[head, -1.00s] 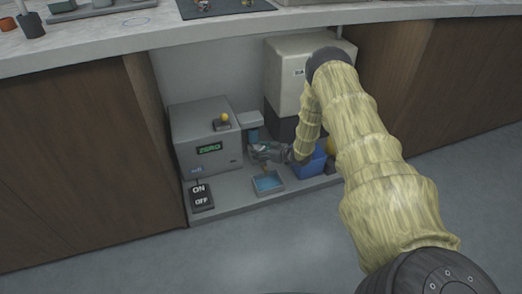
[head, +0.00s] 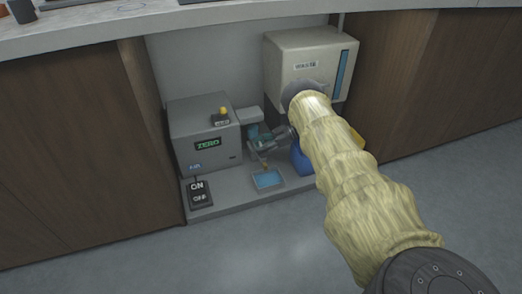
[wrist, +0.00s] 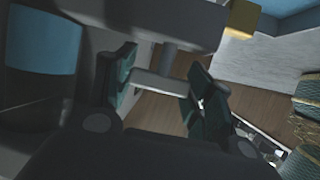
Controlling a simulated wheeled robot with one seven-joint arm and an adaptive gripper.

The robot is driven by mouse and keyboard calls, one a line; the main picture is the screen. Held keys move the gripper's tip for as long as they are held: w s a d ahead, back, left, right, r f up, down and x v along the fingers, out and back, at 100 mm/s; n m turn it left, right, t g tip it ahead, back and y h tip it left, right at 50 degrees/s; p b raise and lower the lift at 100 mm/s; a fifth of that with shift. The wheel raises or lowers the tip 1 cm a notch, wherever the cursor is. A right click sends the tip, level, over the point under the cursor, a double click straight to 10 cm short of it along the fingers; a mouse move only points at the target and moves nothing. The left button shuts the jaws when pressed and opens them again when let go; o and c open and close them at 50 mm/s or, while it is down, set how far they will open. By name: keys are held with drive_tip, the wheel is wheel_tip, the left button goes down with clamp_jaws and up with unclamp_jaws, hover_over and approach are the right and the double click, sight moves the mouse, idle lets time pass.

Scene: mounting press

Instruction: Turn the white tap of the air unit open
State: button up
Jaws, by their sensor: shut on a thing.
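My gripper (head: 264,139) is at this fitting, low in the recess. In the wrist view, the pale tap handle (wrist: 160,82) lies crosswise between the two fingers of my gripper (wrist: 162,88), below a grey block (wrist: 170,20). The gripper is shut on this handle. In the head view the tap is too small and covered to make out, so its angle cannot be read there.
A blue bin (head: 300,158) is partly hidden by the arm. A small tray (head: 268,180) lies in front of the fitting, and an ON/OFF switch (head: 199,194) at the left. The counter (head: 110,38) overhangs the recess.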

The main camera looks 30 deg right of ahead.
sight(261, 145)
drive_tip(key=shift+f+n+g+b, duration=0.15)
drive_tip(key=shift+n+g+b, duration=0.4)
drive_tip(key=shift+g, duration=0.25)
drive_tip(key=shift+n+y, duration=0.25)
drive_tip(key=shift+y, duration=0.15)
drive_tip(key=o, duration=1)
drive_tip(key=shift+o, duration=0.2)
drive_tip(key=shift+r, duration=0.2)
drive_tip(key=shift+r, duration=4.9)
